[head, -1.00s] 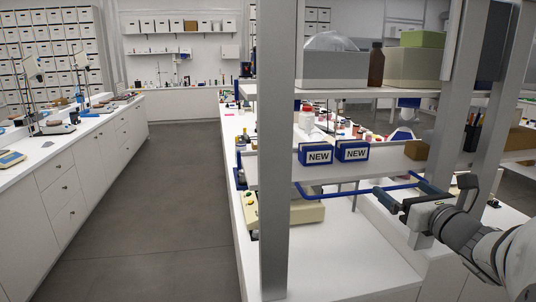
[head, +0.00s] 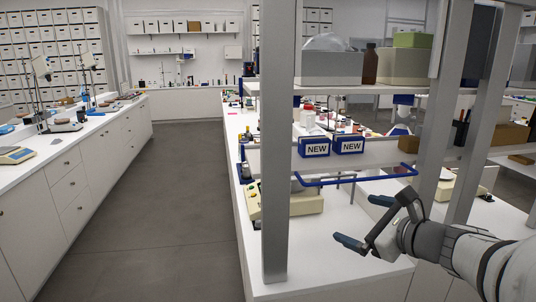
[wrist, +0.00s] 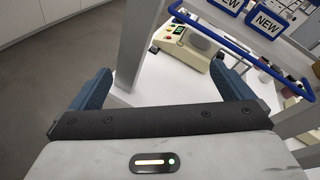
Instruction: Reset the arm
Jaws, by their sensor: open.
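My gripper (head: 365,222) is at the right of the head view, open and empty, above the white bench top. My arm reaches in from the lower right corner. The blue rail (head: 350,181) under the shelf edge is beyond my gripper and apart from it.
Grey upright posts (head: 276,150) stand left and right of my gripper. Two blue NEW boxes (head: 314,147) sit on the lower shelf. A cream device (head: 295,202) stands on the bench. The aisle floor (head: 165,210) at left is clear.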

